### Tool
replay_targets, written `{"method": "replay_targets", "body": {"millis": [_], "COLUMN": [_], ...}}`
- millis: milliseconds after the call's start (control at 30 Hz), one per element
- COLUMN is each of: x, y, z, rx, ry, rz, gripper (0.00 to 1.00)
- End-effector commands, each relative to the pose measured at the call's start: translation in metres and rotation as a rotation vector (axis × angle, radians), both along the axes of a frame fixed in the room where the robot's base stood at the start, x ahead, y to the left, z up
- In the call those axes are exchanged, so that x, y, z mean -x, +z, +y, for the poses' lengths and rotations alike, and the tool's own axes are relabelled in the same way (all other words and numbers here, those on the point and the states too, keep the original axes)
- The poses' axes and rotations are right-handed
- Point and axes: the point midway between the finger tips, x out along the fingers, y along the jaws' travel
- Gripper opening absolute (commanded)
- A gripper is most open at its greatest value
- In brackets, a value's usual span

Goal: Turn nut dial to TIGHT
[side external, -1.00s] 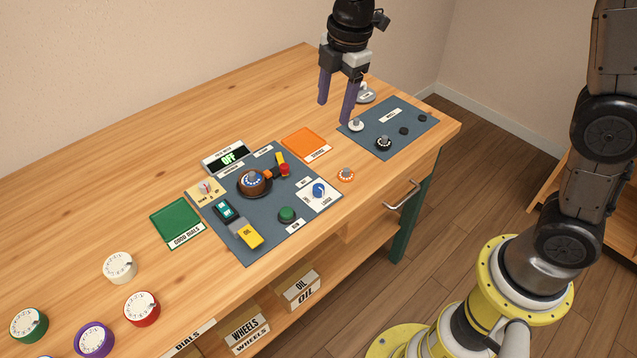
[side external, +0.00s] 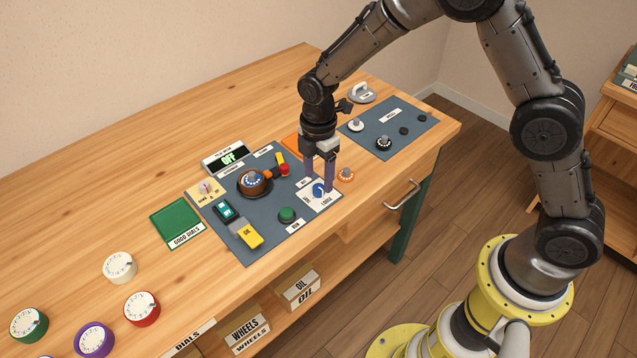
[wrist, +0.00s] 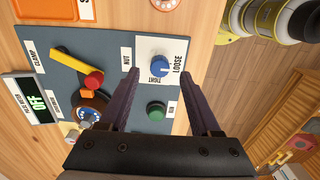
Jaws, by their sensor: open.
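The nut dial is a blue knob (side external: 318,190) on a white plate at the right corner of the grey-blue panel (side external: 262,221). In the wrist view the blue knob (wrist: 159,67) has a white pointer mark, with the labels TIGHT and LOOSE beside it. My gripper (side external: 319,188) is open, fingers pointing down, over the white plate. In the wrist view my gripper (wrist: 158,72) shows its two purple fingers, one on each side of the knob. I cannot tell whether they touch it.
On the panel are a green RUN button (side external: 287,214), a red-knobbed yellow lever (side external: 284,169), a brown dial holder (side external: 252,183) and a yellow switch (side external: 250,236). A small orange dial (side external: 346,175) lies just right of the gripper. The OFF display (side external: 226,159) stands behind.

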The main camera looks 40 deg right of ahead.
Motion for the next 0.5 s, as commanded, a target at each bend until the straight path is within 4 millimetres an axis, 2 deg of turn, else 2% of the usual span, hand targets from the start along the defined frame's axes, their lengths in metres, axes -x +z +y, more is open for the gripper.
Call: {"method": "replay_targets", "body": {"millis": [33,200,500], "x": [0.001,0.0,0.0], "y": [-0.009,-0.027,-0.034], "z": [0.0,0.0,0.0], "rx": [0.001,0.0,0.0], "ry": [0.0,0.0,0.0], "rz": [0.003,0.001,-0.001], "gripper": [0.64,0.64,0.64]}}
